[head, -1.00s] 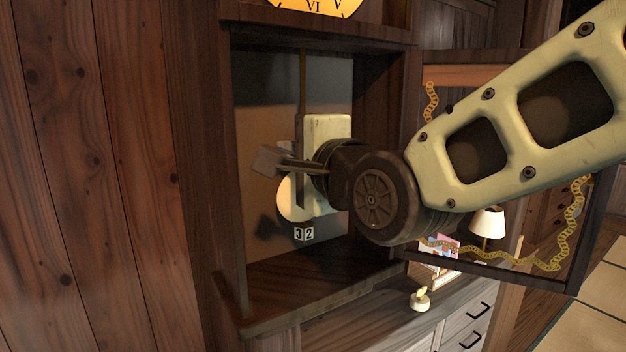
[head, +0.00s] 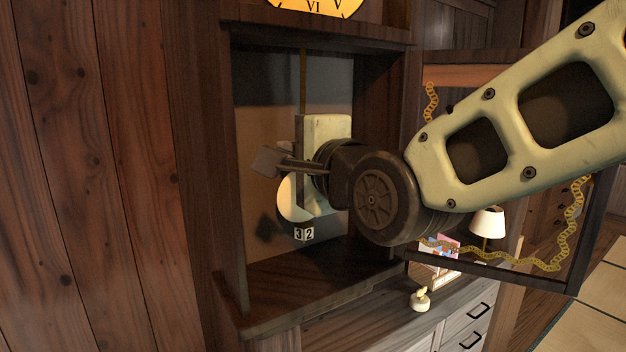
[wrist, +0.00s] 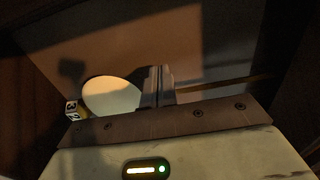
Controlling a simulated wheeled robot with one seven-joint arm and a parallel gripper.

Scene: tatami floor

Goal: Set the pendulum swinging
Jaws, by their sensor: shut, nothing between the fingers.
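The pendulum hangs inside the open clock case (head: 230,170). Its thin rod (head: 303,75) drops from the top, and its pale round bob (head: 292,205) is partly hidden behind my gripper. The bob also shows in the wrist view (wrist: 108,96), to the left of my fingers, with the rod (wrist: 245,82) to their right. My gripper (head: 266,161) is inside the case, shut and empty, its fingertips pointing left just above the bob in the head view. It also shows in the wrist view (wrist: 158,82). I cannot tell whether the fingers touch the pendulum.
A small tag marked 32 (head: 304,233) sits below the bob. The clock face (head: 315,5) is above. The case door (head: 490,272) stands open at the right, behind my arm. A drawer cabinet (head: 455,325) with a small yellow figure (head: 420,299) stands below. A lamp (head: 487,222) shows beyond the door.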

